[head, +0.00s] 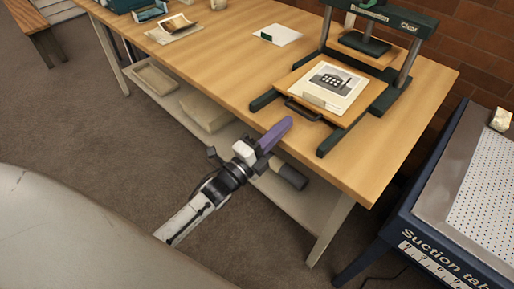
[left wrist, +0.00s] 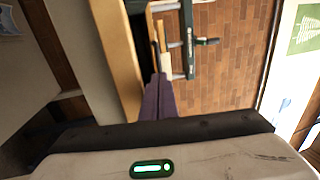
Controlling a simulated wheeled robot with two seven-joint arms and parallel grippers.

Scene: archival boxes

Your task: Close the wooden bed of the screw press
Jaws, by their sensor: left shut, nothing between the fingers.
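The screw press (head: 404,72) stands on the wooden table at the right, a dark green frame with grey posts. Its wooden bed (head: 371,101) is slid out toward the table's front edge. A sheet with a printed picture (head: 328,84) lies on the bed, and a dark handle (head: 303,110) is on the bed's front edge. In the left wrist view the fingers (left wrist: 158,98) point toward the press (left wrist: 189,45). My right gripper is not in view.
The table (head: 235,62) holds a white card (head: 275,35) and papers (head: 175,25) further left. Its lower shelf carries flat bundles (head: 208,110). A blue-framed suction table (head: 450,225) stands close at the right. Floor in front is clear.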

